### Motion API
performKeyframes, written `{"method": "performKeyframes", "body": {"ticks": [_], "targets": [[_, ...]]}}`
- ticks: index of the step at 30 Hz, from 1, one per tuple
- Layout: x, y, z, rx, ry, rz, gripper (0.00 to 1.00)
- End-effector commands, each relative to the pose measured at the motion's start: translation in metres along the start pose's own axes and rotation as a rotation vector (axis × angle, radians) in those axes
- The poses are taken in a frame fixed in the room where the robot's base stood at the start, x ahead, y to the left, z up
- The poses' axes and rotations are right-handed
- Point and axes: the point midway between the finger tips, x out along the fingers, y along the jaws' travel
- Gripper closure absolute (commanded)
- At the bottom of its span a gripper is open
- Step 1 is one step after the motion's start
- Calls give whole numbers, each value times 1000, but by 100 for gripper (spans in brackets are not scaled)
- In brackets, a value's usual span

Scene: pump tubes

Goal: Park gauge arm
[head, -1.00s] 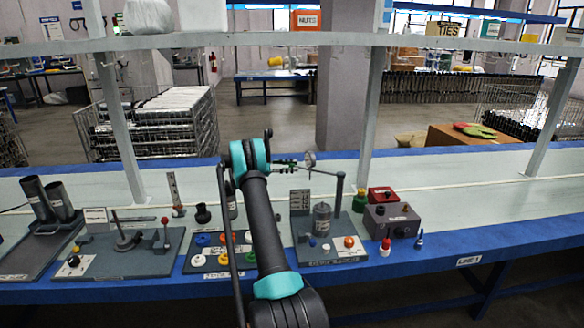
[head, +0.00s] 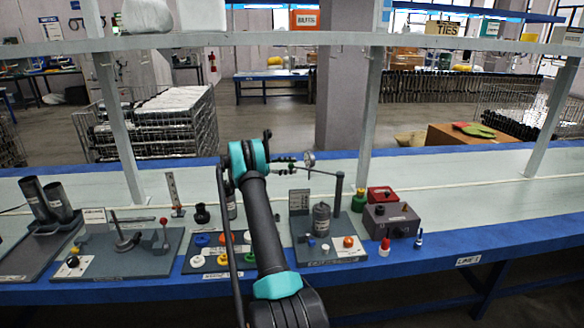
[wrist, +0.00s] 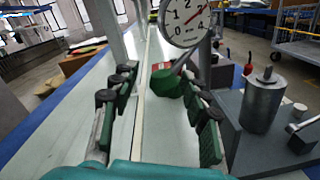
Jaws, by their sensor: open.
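The gauge (head: 309,159) has a round white dial with a red needle and sits on the free end of the gauge arm (head: 325,172). The arm runs to a dark post (head: 339,190) on the pump station (head: 300,228). In the wrist view, the dial (wrist: 185,18) is at the top, ahead of and above the fingers. My gripper (head: 290,164) is just left of the gauge in the head view, open and empty. Its green-padded fingers (wrist: 160,100) stand wide apart in the wrist view, with no visible contact with the gauge.
A grey cylinder (head: 321,219) stands on the station below the gauge. Another fixture board (head: 150,263) is at left. The bench's right side is clear.

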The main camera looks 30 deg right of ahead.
Motion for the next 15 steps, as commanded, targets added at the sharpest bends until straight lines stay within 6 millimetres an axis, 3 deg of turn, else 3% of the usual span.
{"method": "performKeyframes", "body": {"ticks": [15], "targets": [[-94,1,-1,0,1,2,54]]}}
